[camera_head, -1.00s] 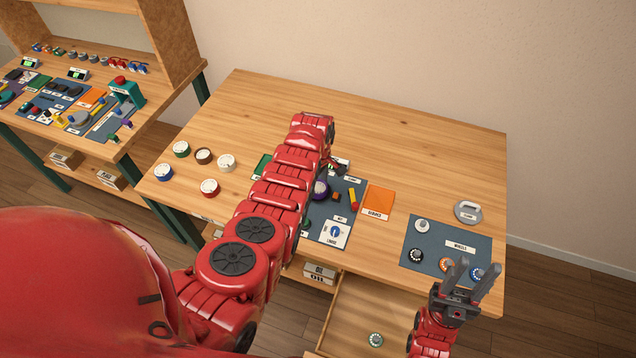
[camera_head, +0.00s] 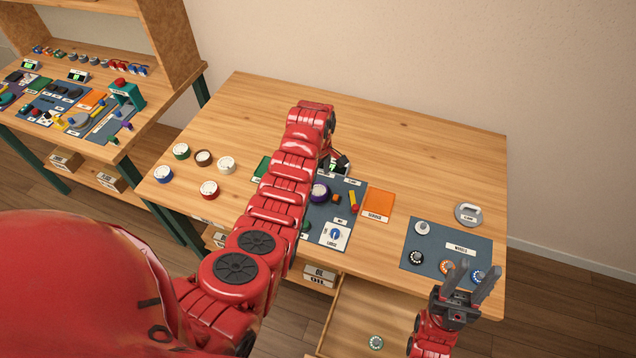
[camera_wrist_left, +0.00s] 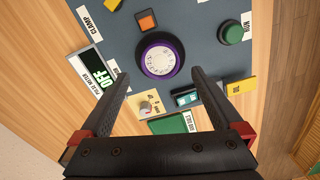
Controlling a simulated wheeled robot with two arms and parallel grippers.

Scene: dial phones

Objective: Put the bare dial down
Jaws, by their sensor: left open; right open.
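A dial with a white face and purple rim (camera_wrist_left: 160,57) lies on the blue-grey mat (camera_wrist_left: 205,57) in the left wrist view. In the head view the purple dial (camera_head: 319,193) shows beside my left arm. My left gripper (camera_wrist_left: 156,76) is open and empty, with its fingertips apart on either side of the line to the dial and short of it. In the head view my left gripper (camera_head: 338,164) is partly hidden by its own wrist. My right gripper (camera_head: 471,272) is open and empty at the table's right front, near the wheels mat.
Several loose dials, including a red one (camera_head: 209,189), stand at the table's left. The wheels mat (camera_head: 427,235) holds several wheels. A meter reading OFF (camera_wrist_left: 88,70), an orange service mat (camera_head: 378,201) and a green button (camera_wrist_left: 231,32) are near the dial. An open drawer (camera_head: 350,318) is below.

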